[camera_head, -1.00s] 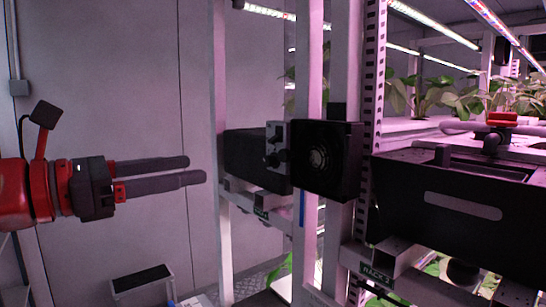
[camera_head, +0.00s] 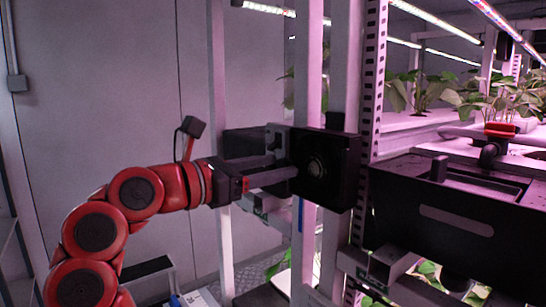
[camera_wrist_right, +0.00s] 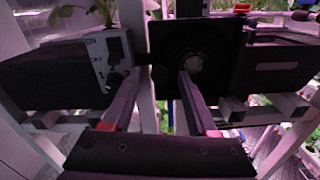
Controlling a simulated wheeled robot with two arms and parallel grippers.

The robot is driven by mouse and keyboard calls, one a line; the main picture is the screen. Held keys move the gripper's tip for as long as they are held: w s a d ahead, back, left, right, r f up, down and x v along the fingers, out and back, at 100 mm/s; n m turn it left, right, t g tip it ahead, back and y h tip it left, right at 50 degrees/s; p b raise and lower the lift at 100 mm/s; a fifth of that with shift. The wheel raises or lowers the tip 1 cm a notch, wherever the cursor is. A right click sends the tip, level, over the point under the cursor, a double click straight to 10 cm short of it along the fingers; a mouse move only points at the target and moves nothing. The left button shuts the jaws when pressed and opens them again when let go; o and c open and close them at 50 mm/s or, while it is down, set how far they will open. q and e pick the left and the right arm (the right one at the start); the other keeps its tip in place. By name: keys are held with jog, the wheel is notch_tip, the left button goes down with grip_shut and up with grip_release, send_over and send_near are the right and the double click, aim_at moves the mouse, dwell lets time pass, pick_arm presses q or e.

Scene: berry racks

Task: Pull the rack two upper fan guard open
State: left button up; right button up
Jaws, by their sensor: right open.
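The upper fan guard is a black square panel (camera_head: 336,185) with a round hub, mounted on the pale rack post; it also shows in the right wrist view (camera_wrist_right: 215,85). It looks closed. My right gripper (camera_head: 287,167) reaches in from the left, its two dark fingers level and pointing at the guard's left edge. In the right wrist view my right gripper (camera_wrist_right: 162,74) is open, with the guard's left edge between its fingers and the right finger overlapping the guard's face. I cannot tell whether they touch. My left gripper is not in view.
A grey control box with black knobs (camera_head: 276,139) sits just left of the guard. A black bin (camera_head: 420,215) stands close on the right. White rack posts (camera_head: 218,120) rise nearby. A small dark-topped step (camera_head: 148,268) is low at left; the grey wall side is clear.

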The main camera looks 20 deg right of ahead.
jog(key=shift+d, duration=0.15)
grip_shut()
dwell(1.4)
